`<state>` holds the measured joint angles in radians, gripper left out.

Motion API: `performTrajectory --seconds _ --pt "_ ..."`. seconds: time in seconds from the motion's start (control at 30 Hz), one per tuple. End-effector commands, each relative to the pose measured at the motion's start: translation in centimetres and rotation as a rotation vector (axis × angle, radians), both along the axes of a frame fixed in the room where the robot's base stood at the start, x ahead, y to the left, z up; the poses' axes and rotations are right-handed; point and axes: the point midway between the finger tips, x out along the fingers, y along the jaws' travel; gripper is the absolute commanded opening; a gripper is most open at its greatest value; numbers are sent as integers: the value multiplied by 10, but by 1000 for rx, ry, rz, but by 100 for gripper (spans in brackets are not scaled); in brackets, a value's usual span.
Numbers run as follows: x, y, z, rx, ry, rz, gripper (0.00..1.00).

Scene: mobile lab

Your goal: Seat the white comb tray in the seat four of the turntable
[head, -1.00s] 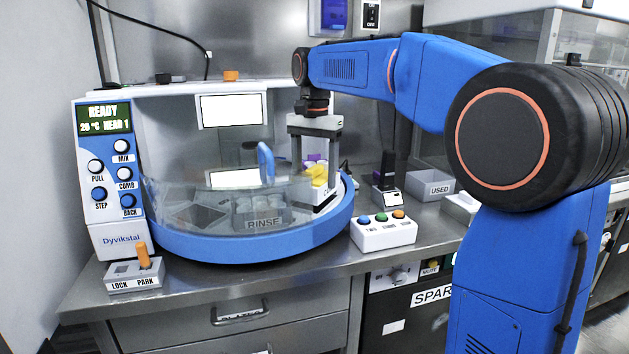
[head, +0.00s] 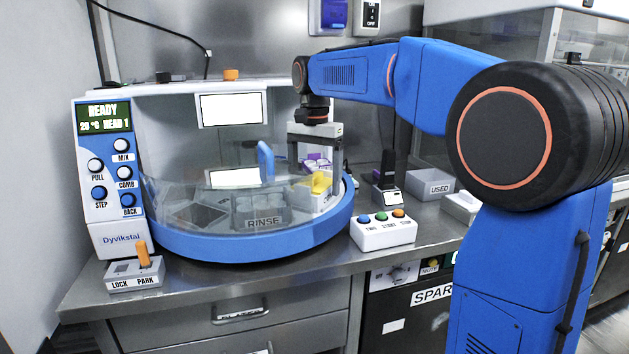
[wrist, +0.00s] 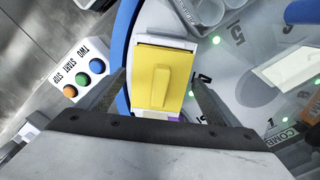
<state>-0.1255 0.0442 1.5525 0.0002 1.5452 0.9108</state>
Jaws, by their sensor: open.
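A white tray with a yellow top and raised yellow grip (head: 319,183) stands at the right side of the turntable (head: 262,246). In the wrist view the tray (wrist: 160,75) lies beside a rim mark that looks like a 4; its base is hidden, so I cannot tell how fully it is seated. My gripper (head: 316,160) is open above it. In the wrist view the fingers of my gripper (wrist: 160,80) lie on either side of the tray, apart from it.
The curved clear cover (head: 215,205) stands left of my gripper. A button box (head: 384,230) stands on the bench in front, a dark upright device (head: 387,172) and a grey USED bin (head: 432,187) to the right. Purple items (head: 317,160) show behind the tray.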

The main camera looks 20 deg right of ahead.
Motion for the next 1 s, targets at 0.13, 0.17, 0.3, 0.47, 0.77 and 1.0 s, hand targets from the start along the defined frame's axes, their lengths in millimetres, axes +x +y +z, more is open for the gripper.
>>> performTrajectory --seconds 0.13,0.17,0.3,0.47,0.77,1.0 --pt "1 0 16 0 -3 0 85" --pt "1 0 21 0 -3 0 85" --pt "1 0 48 1 -4 0 85" --pt "1 0 79 1 -2 0 85" --pt "1 0 115 0 -1 0 85" --pt "0 0 120 0 0 0 85"
